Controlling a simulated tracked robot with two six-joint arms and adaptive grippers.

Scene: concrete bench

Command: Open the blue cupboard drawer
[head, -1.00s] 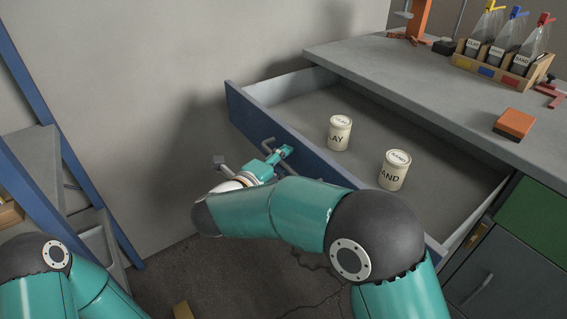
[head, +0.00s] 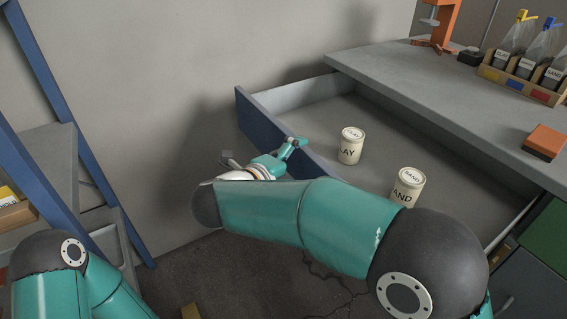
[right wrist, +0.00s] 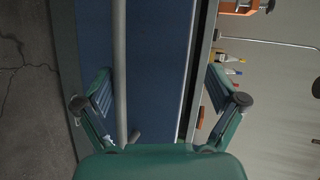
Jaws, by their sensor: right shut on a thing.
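The blue drawer (head: 262,125) stands well open from under the bench, with two cans inside. My right gripper (head: 292,150) is at the drawer front in the head view, near its top edge. In the right wrist view, the drawer front (right wrist: 155,60) fills the middle and the bar handle (right wrist: 119,60) runs between my right fingers (right wrist: 158,92), close to the left one. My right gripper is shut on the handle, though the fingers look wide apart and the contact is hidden. My left gripper is not in view; only part of my left arm shows.
A CLAY can (head: 350,146) and a SAND can (head: 408,187) stand in the drawer. A blue-framed shelf (head: 60,165) stands left.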

